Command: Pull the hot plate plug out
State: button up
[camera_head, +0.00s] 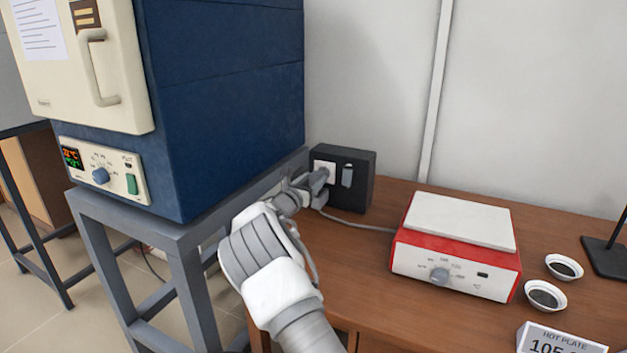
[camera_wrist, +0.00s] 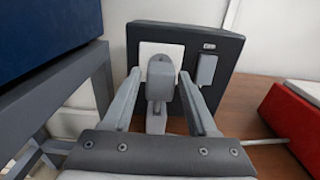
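The hot plate plug (camera_wrist: 160,82) is a grey block seated in the white socket plate of a black outlet box (camera_head: 359,190). In the wrist view the box (camera_wrist: 222,42) is straight ahead. My gripper (camera_wrist: 160,84) is open, with one finger on each side of the plug and narrow gaps showing between plug and fingers. In the head view my gripper (camera_head: 318,188) is at the box's front and partly hides the plug. The hot plate (camera_head: 455,255), red with a white top, stands on the wooden table. Its grey cable (camera_head: 358,224) runs toward the box.
A blue muffle furnace (camera_head: 230,95) on a grey metal stand (camera_head: 180,235) rises close to the left of my arm. Two small dishes (camera_head: 545,294) and a label sign (camera_head: 560,340) are at the right. A white wall is behind the box.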

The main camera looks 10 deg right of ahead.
jog(key=shift+o, duration=0.9)
jog(key=shift+d, duration=0.1)
jog(key=p+v, duration=0.3)
jog(key=v, duration=1.4)
jog(key=shift+s, duration=0.15)
